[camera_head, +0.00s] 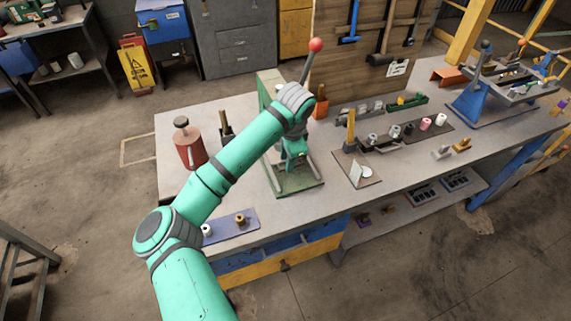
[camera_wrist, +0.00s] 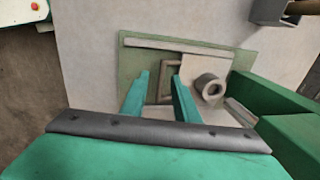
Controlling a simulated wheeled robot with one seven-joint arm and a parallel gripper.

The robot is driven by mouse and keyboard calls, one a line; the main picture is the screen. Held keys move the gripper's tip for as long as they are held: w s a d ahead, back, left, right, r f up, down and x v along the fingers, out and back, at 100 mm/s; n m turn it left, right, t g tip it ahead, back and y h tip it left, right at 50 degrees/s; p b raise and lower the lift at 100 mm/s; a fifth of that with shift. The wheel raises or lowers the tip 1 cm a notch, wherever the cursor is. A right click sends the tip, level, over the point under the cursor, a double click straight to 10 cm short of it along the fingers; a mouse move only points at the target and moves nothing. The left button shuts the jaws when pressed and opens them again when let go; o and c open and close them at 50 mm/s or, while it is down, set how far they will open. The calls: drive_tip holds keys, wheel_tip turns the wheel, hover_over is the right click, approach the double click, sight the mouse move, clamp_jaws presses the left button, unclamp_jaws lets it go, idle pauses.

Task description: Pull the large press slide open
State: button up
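The green press (camera_head: 268,84) stands on the workbench, with a red-knobbed lever rising from it; my arm hides part of it. Its green base plate (camera_head: 297,183) also shows in the wrist view (camera_wrist: 135,62). There, a beige slide plate (camera_wrist: 196,68) lies on the base with a grey hollow ring (camera_wrist: 210,88) on it. A small square frame (camera_wrist: 164,68), perhaps the slide's handle, is at its left. My gripper (camera_wrist: 160,75) is above the base with its two fingers apart. The right finger overlaps the frame in view; I cannot tell whether they touch.
A red can (camera_head: 190,148) stands left of the press and a blue mat (camera_head: 232,225) with small parts lies in front. A brown board (camera_head: 357,169) with parts lies to the right. A blue stand (camera_head: 470,104) is farther right. Hammers hang on a wooden panel (camera_head: 340,75) behind.

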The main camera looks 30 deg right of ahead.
drive_tip(key=shift+w+f, duration=0.3)
drive_tip(key=shift+f, duration=0.6)
drive_tip(key=shift+w+f, duration=0.3)
drive_tip(key=shift+f, duration=0.55)
clamp_jaws()
